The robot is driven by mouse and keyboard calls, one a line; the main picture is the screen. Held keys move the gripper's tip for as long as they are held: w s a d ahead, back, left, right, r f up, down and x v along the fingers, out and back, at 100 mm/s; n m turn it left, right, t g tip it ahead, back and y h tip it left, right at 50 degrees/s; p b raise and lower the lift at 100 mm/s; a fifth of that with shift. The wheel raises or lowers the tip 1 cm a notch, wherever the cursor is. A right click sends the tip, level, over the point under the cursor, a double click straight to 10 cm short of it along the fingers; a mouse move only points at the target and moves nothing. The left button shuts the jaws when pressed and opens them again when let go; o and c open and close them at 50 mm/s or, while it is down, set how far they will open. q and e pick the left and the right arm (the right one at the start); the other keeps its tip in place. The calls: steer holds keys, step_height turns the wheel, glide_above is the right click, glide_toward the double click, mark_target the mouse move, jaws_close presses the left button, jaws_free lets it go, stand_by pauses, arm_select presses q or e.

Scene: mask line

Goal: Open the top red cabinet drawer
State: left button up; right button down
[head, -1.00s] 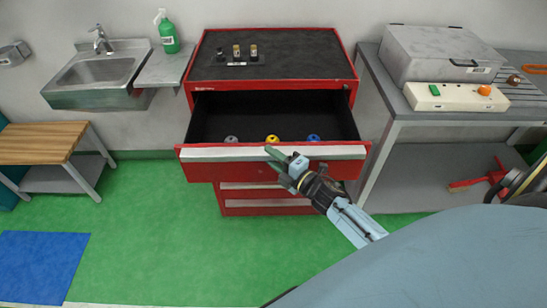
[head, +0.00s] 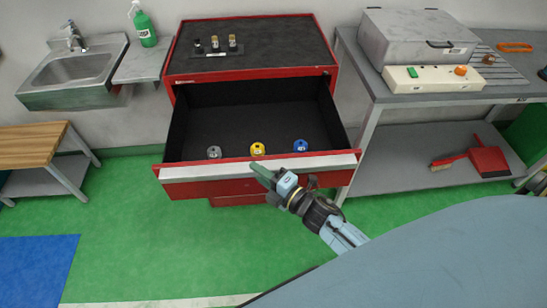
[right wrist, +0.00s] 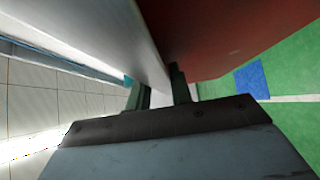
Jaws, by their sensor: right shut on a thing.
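The red cabinet (head: 325,72) stands against the wall with its top drawer (head: 185,190) pulled far out. The drawer's pale handle strip (head: 215,171) runs along its front edge. Inside lie a grey round item (head: 214,152), a yellow one (head: 257,149) and a blue one (head: 300,146). My right gripper (head: 264,174) is at the middle of the drawer front, shut on the handle strip. In the right wrist view the fingers (right wrist: 160,97) straddle the pale strip (right wrist: 105,35), beside the red drawer front (right wrist: 215,35). My left gripper is not in view.
A sink (head: 75,72) and green soap bottle (head: 143,25) are at left, above a wooden bench (head: 30,143). A grey workbench (head: 400,101) with a metal box (head: 415,38) stands close on the right. Green floor before the cabinet is clear.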

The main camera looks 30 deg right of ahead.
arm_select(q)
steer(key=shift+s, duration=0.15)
arm_select(e)
steer(key=shift+s+f, duration=0.15)
steer(key=shift+f, duration=0.2)
steer(key=c, duration=1.3)
jaws_free()
steer(key=shift+c, duration=0.2)
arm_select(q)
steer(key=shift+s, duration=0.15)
arm_select(e)
steer(key=shift+r, duration=0.15)
steer(key=shift+d, duration=0.1)
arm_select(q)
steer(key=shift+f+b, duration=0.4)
arm_select(e)
steer(key=v, duration=1.3)
steer(key=shift+s, duration=0.1)
